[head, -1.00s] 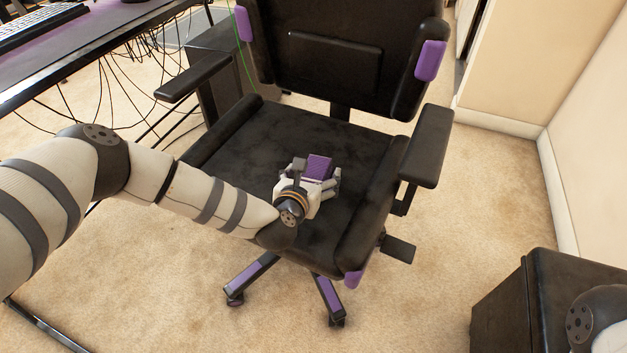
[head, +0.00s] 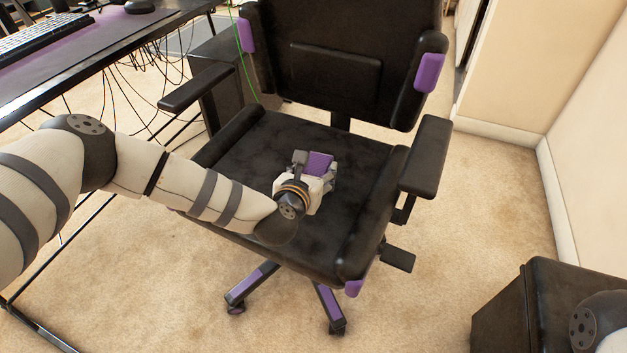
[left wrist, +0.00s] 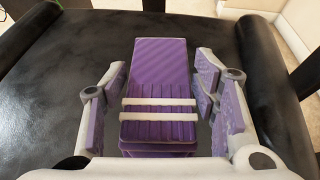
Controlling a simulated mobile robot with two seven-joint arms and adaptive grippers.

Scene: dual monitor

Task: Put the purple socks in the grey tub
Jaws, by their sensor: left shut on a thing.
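The purple socks (head: 320,161) are a folded bundle on the black seat of the office chair. In the left wrist view the purple socks (left wrist: 160,65) show ribbed cuffs and two white stripes at the near end. My left gripper (head: 314,172) is low over the seat, with its fingers on both sides of the bundle, and is shut on it. In the left wrist view the fingers of my left gripper (left wrist: 162,95) flank the socks left and right. My right gripper is out of view. No grey tub shows in these views.
The office chair (head: 226,147) has armrests on both sides and a tall back behind the socks. A desk (head: 80,62) with a keyboard (head: 45,36) and hanging cables is at the left. A dark box-like unit (head: 497,315) stands at lower right. Carpet beside the chair is clear.

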